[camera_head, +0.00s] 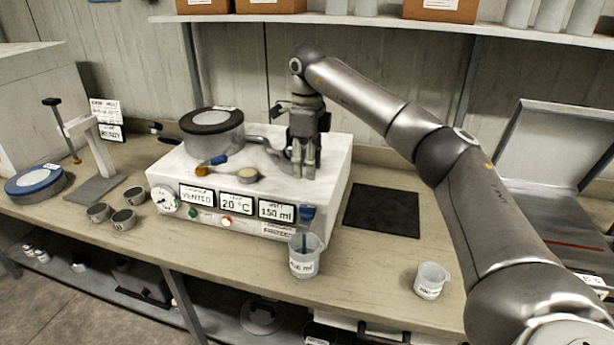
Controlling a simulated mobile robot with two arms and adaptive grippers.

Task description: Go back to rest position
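My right gripper (304,170) points down over the right half of the white apparatus (330,165), with its fingers close together beside a grey curved pipe or handle (268,142). I cannot tell whether the fingers touch the pipe or hold anything. My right arm comes in from the lower right and arches over the bench. My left gripper is not in view.
A beaker (305,262) stands at the bench's front edge, and a second cup (431,281) stands further right. A black mat (382,210) lies right of the apparatus. Several small metal cups (123,220) and a stand (97,160) are at left. A shelf (400,24) runs above.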

